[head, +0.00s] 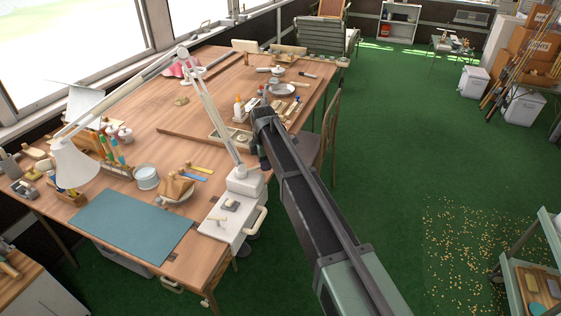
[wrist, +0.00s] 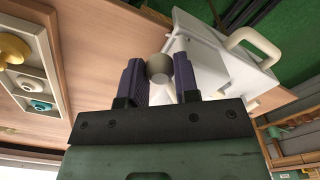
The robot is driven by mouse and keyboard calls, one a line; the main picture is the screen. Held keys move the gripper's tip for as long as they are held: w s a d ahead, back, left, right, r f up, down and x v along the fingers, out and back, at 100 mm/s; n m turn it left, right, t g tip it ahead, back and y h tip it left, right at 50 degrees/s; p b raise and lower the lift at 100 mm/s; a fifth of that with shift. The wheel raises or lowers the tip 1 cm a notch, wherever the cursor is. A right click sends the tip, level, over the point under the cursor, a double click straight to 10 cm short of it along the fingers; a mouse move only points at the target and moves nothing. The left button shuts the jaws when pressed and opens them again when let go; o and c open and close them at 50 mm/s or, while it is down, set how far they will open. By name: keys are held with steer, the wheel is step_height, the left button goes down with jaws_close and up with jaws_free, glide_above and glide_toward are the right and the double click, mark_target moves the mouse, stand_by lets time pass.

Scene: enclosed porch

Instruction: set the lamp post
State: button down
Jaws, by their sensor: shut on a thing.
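A white jointed lamp (head: 207,110) stands at the near right edge of the wooden table, its shade (head: 74,163) hanging over the left side. Its lower post meets a white box-shaped base (head: 245,183). My gripper (wrist: 158,72) is shut on a pale round part, which I take to be the lamp post (wrist: 158,66); it sits between the two purple fingers. The white base also shows in the wrist view (wrist: 215,65), just beyond the fingers. In the head view my arm largely hides the gripper beside the lower post. I cannot tell how the post is seated in the base.
The wooden table (head: 128,192) carries a teal mat (head: 130,225), a blue-white tin (head: 146,177) and a tray of small parts (head: 230,134), also left in the wrist view (wrist: 30,75). A chair (head: 331,125) stands right of it.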

stand_by(0.4)
steer(key=c, duration=0.8)
jaws_free()
steer(key=shift+c, duration=0.2)
step_height(320, 180, up, 11)
steer(key=p, duration=1.1)
steer(key=shift+f, duration=0.1)
